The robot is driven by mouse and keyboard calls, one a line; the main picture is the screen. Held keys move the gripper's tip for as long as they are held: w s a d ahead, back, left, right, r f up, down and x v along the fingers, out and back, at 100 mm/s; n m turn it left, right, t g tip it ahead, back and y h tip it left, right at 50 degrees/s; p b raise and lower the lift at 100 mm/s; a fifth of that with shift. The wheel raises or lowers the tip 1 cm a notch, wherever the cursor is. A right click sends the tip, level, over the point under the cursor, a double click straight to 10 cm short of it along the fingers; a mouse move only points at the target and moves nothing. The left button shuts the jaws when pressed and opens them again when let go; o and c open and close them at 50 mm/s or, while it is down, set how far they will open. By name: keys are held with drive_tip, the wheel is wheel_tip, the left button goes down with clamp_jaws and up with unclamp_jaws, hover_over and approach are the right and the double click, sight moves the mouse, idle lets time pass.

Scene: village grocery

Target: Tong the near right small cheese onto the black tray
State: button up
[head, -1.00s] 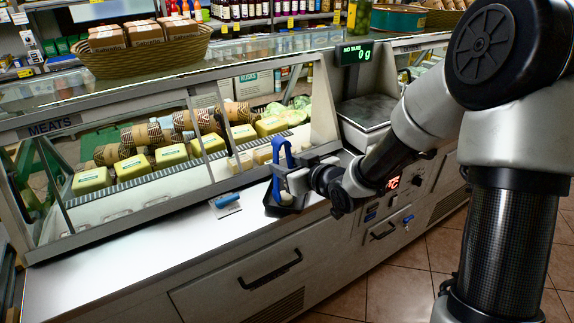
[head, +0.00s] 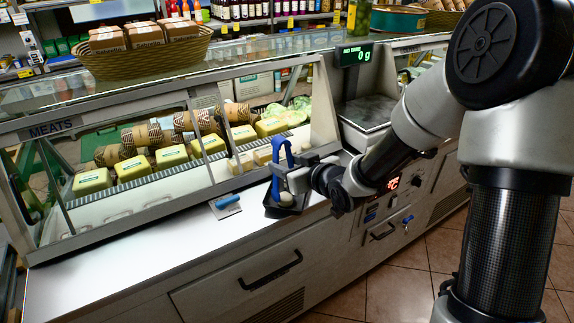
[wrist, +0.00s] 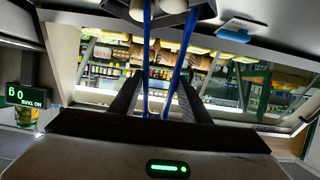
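My gripper (head: 290,178) is shut on blue tongs (head: 281,160) above the front counter. In the wrist view, the two blue tong arms (wrist: 147,60) run between my fingers (wrist: 160,95). The black tray (head: 272,207) lies on the counter under the tongs. A pale rounded small cheese (head: 287,198) shows at the tray, beside the tong ends. In the wrist view, pale rounded shapes (wrist: 138,10) are at the top edge by the tong tips, partly cut off. Whether the tongs grip one is unclear. Other small pale cheeses (head: 240,163) sit in the glass case.
Yellow cheese blocks (head: 134,167) and wrapped rolls (head: 142,134) fill the case behind its slanted glass frame. A scale (head: 368,112) reading 0 g stands to the right. The left counter is clear.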

wheel_tip(320, 180, up, 9)
drive_tip(key=p, duration=0.6)
drive_tip(key=shift+r+p, duration=0.15)
drive_tip(key=shift+p, duration=0.25)
